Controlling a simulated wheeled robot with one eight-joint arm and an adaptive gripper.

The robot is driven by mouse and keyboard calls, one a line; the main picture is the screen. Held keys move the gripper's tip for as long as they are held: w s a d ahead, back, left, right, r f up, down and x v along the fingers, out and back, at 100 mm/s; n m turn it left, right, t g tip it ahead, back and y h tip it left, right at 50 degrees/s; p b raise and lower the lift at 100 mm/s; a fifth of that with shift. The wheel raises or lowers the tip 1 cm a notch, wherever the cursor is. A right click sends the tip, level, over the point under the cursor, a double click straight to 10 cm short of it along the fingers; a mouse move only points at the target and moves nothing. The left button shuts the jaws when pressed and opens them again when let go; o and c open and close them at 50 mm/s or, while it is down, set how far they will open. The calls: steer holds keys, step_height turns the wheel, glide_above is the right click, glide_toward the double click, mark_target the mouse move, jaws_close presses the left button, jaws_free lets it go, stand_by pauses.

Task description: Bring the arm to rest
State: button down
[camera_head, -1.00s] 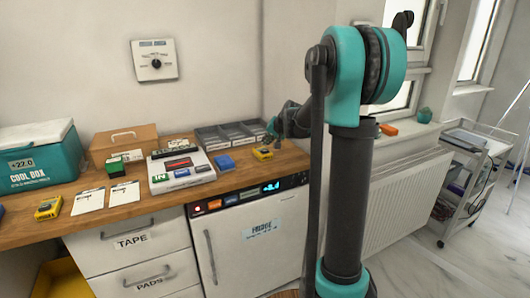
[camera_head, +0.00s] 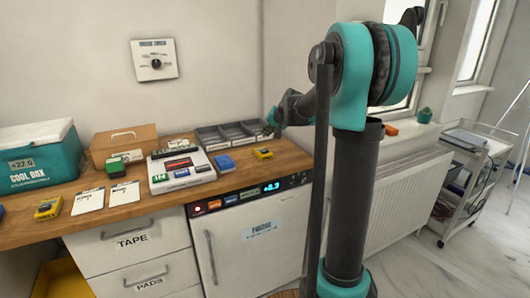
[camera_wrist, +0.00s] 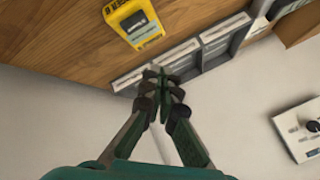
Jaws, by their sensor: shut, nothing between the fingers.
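My gripper (camera_wrist: 162,78) is shut with nothing between its fingers. In the wrist view its fingertips meet over the edge of the grey compartment tray. In the head view my gripper (camera_head: 270,122) is above the back right of the wooden counter, by the right end of that tray. My arm reaches left from its upright column, and part of the forearm is hidden behind the shoulder and a dark link.
The grey tray (camera_head: 206,139) stands against the wall. A yellow device (camera_head: 263,153) lies in front of it, with a blue block (camera_head: 224,162) to its left. A cool box (camera_head: 41,160) stands far left. A windowsill (camera_head: 410,133) and a trolley (camera_head: 470,146) are at right.

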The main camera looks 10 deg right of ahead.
steer(key=s+d+f+n+g+h, duration=0.1)
steer(key=s+f, duration=0.5)
steer(key=s, duration=0.7)
steer(key=s+d+f+n+g+h, duration=0.1)
steer(key=s+f, duration=0.6)
steer(key=s, duration=0.7)
steer(key=s+d+f+n+g+h, duration=0.1)
steer(key=s+f, duration=0.6)
steer(key=s, duration=0.7)
steer(key=shift+d+n+g+h, duration=0.35)
steer(key=shift+n+g+h, duration=0.05)
steer(key=shift+n+g, duration=0.2)
